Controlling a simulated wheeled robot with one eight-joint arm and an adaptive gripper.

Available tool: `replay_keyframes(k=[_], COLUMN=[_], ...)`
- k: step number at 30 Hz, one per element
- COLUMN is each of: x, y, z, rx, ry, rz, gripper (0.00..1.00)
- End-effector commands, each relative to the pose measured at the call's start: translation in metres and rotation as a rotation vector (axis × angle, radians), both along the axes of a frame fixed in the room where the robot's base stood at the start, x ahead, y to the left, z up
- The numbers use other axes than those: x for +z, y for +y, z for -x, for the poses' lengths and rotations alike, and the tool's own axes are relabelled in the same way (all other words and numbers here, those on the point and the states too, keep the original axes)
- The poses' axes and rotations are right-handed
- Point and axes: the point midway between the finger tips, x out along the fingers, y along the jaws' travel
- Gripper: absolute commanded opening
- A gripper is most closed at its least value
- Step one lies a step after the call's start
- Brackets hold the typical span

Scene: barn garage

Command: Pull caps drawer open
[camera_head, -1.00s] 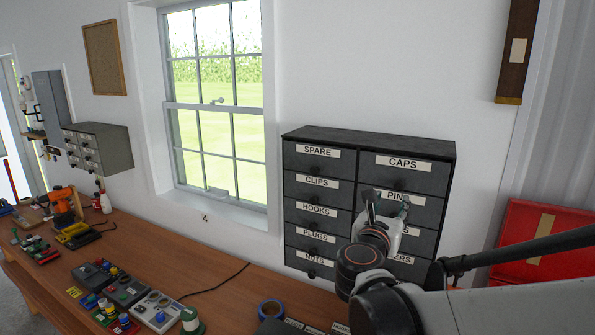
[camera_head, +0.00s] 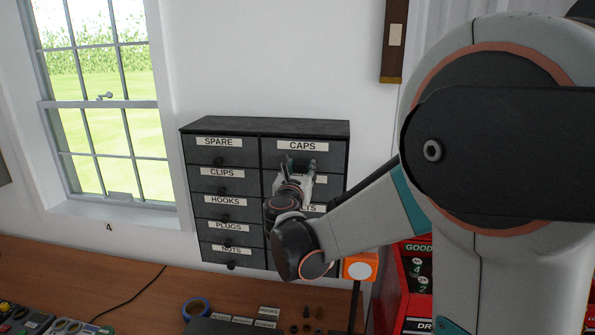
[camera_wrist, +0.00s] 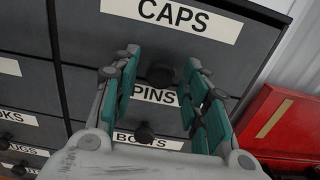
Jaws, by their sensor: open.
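The dark drawer cabinet stands against the wall, and its caps drawer (camera_head: 328,157) is the top one in the right column, shut. The caps drawer also fills the top of the wrist view (camera_wrist: 243,42). Its round black knob (camera_wrist: 160,73) shows between my fingers in the wrist view. My gripper (camera_head: 298,163) is open in front of the caps drawer, its teal-padded fingers (camera_wrist: 163,82) on either side of the knob. I cannot tell whether the fingers touch the knob. In the head view my gripper hides the knob.
The left column has shut drawers such as spare (camera_head: 218,155). A red cabinet (camera_wrist: 278,125) stands at the right. A wooden bench (camera_head: 135,262) with blue tape (camera_head: 197,308) lies below.

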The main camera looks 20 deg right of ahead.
Motion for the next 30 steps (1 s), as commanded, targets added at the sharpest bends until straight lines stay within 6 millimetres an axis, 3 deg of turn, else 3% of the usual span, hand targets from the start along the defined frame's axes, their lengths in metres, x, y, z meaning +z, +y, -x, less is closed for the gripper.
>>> replay_keyframes(k=[2, 8, 17, 30], x=[0.0, 0.0, 0.0, 0.0], y=[0.0, 0.0, 0.009, 0.06], z=[0.0, 0.0, 0.013, 0.088], rx=[0.0, 0.0, 0.002, 0.004], ry=[0.0, 0.0, 0.0, 0.0], rz=[0.0, 0.0, 0.0, 0.0], gripper=[0.42, 0.0, 0.0, 0.0])
